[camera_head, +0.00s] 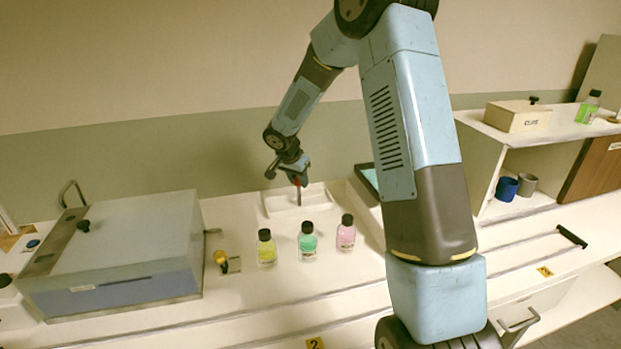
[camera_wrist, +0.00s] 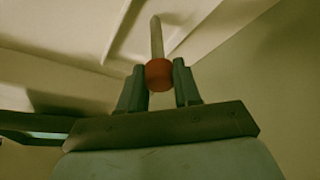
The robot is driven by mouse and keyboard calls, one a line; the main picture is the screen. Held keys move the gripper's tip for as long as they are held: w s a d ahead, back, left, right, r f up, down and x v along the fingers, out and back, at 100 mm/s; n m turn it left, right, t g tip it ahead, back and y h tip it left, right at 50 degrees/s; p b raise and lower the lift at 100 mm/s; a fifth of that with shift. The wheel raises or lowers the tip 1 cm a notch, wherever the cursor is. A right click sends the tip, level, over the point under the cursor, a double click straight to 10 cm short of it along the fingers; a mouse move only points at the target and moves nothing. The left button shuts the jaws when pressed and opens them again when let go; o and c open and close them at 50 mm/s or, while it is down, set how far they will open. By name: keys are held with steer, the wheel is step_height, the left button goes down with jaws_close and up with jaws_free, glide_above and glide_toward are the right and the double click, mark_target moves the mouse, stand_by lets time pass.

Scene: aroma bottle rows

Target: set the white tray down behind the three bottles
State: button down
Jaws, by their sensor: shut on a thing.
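The white tray (camera_head: 275,208) is behind the three bottles, near the back wall. An upright grey post with a red knob rises at its middle. The bottles stand in a row in front of it: yellow (camera_head: 266,249), green (camera_head: 307,243) and pink (camera_head: 346,234), all with black caps. My gripper (camera_head: 298,181) is above the tray, shut on the red knob (camera_wrist: 159,74). In the wrist view the post runs from the knob toward the pale tray (camera_wrist: 185,28). I cannot tell whether the tray's underside touches the bench.
A grey-blue lidded box (camera_head: 125,255) stands at left, with a small yellow item (camera_head: 221,261) beside it. A shelf unit (camera_head: 477,125) stands at right, with blue (camera_head: 506,188) and grey (camera_head: 527,185) cups inside. A flat-topped unit, partly hidden by my arm, is close right of the tray.

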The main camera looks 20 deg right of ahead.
steer(key=c, duration=0.8)
jaws_free()
steer(key=shift+r, duration=0.15)
